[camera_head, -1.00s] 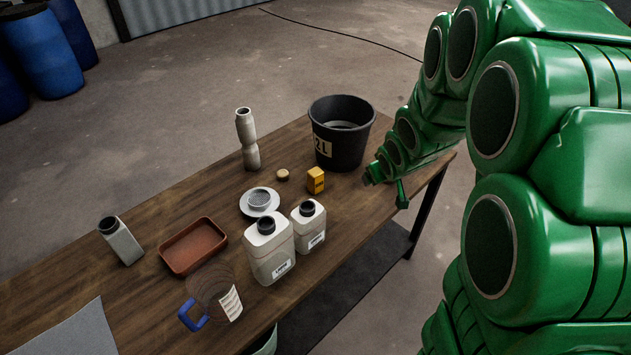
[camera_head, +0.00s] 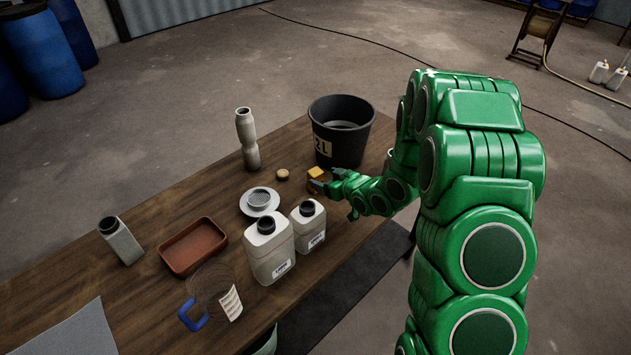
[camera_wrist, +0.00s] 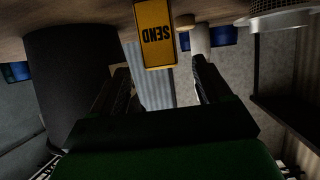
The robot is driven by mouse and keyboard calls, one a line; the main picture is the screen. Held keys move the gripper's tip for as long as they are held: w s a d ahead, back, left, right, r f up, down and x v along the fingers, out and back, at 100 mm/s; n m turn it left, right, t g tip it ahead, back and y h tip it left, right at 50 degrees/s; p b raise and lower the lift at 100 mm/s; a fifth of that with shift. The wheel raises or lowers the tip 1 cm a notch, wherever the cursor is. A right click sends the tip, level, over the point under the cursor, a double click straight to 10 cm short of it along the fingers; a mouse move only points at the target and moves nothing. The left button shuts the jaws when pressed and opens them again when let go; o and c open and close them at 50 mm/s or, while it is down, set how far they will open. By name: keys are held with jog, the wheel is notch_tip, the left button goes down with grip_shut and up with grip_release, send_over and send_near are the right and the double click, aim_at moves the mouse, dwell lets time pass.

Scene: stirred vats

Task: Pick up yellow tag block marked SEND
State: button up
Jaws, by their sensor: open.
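The yellow tag block (camera_head: 316,173) stands on the wooden table, in front of the black bucket, partly hidden by my gripper in the head view. In the wrist view the yellow block (camera_wrist: 155,36) shows upside down with the word SEND on its face. My gripper (camera_head: 322,185) is beside the block at its near right side. In the wrist view my gripper (camera_wrist: 160,78) has its two dark fingers apart, with nothing held between them. The block appears ahead of the fingertips, towards the top of the picture. Whether a finger touches it I cannot tell.
The black 2 L bucket (camera_head: 339,140) stands close behind the block. A grey ribbed bottle (camera_head: 247,139) stands farther back.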

aim_at(319, 177)
jog(key=shift+a+f, duration=0.1)
jog(key=shift+a, duration=0.25)
jog(key=shift+x, duration=1.85)
jog(key=shift+d+f+x, duration=0.1)
jog(key=shift+f+x, duration=0.05)
jog(key=shift+x, duration=0.85)
jog(key=shift+d+f+x, duration=0.1)
jog(key=shift+d+x, duration=0.05)
jog(key=shift+x, duration=0.85)
jog(key=shift+c, duration=0.4)
jog(key=c, duration=1)
jog(key=shift+r, duration=0.15)
